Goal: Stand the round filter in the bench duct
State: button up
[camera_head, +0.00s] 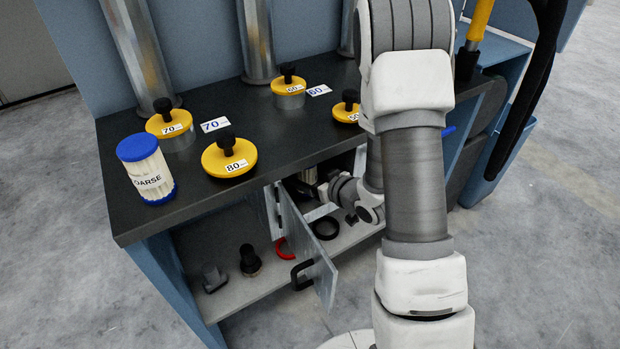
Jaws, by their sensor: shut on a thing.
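A round filter (148,175) stands upright at the left end of the dark bench top. It is a cream cylinder with a blue cap and dark lettering that reads partly "OARSE".
The door juts out with a black handle (301,276). On the shelf are a red ring (282,249), a black ring (325,229), a dark knobbed piece (250,261) and a grey piece (213,279). The left floor is clear.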

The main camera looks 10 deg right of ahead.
jog(key=shift+f, duration=0.35)
jog(key=o, duration=1.4)
jog(key=shift+s, duration=0.1)
jog(key=p+v, duration=1.3)
jog(key=v, duration=0.4)
jog(key=shift+d+p, duration=0.2)
jog(key=shift+p, duration=0.2)
jog(key=shift+s, duration=0.15)
